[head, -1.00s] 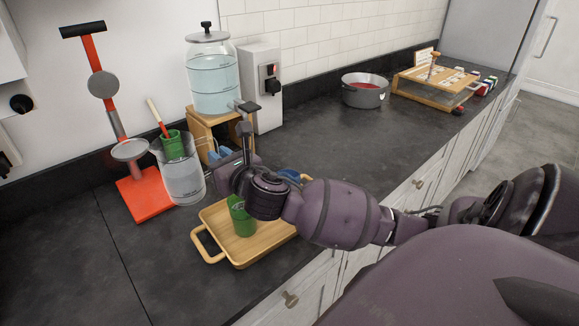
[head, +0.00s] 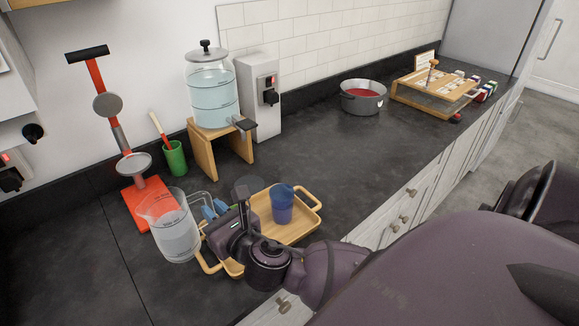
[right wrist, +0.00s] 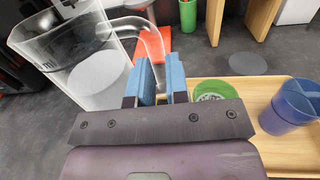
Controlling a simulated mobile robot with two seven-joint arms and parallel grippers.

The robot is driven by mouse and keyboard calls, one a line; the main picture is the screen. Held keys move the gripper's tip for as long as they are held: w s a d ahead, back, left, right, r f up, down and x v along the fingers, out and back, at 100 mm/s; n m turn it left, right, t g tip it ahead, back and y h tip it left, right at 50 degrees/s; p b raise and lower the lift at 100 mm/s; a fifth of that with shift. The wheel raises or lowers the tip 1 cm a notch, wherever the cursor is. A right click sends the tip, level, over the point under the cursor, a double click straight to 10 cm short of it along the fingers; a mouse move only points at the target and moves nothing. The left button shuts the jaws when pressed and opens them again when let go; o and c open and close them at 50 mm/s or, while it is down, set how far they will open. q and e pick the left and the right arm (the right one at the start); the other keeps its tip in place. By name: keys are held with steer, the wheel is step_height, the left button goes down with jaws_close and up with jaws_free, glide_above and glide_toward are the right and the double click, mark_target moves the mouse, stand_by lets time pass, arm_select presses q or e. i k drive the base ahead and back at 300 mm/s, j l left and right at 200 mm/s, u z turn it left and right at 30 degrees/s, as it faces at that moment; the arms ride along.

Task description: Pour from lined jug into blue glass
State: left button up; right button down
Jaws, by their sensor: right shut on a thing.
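The lined jug (head: 172,232) is clear with marked lines and holds pale liquid. It is left of the tray in the head view, roughly upright; whether its base touches the counter I cannot tell. My right gripper (head: 214,211) is shut on its handle; the blue fingers (right wrist: 157,80) show there in the right wrist view, with the jug (right wrist: 85,62) at left. The blue glass (head: 282,203) stands on the wooden tray (head: 303,231), right of my gripper; it also shows in the wrist view (right wrist: 286,108). My left gripper is not in view.
A green glass (right wrist: 212,90) is beside the blue one, hidden by my arm in the head view. A red-based stand (head: 139,195), green holder (head: 175,160) and water dispenser (head: 213,98) stand behind. A pot (head: 363,98) is further right. Mid-counter is clear.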

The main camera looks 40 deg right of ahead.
mark_target(281, 194)
steer(key=k+l, duration=0.1)
steer(key=l, duration=0.45)
steer(key=k+l+z, duration=0.1)
steer(key=l, duration=0.5)
steer(key=k+l, duration=0.1)
steer(key=l, duration=0.45)
steer(key=z, duration=0.05)
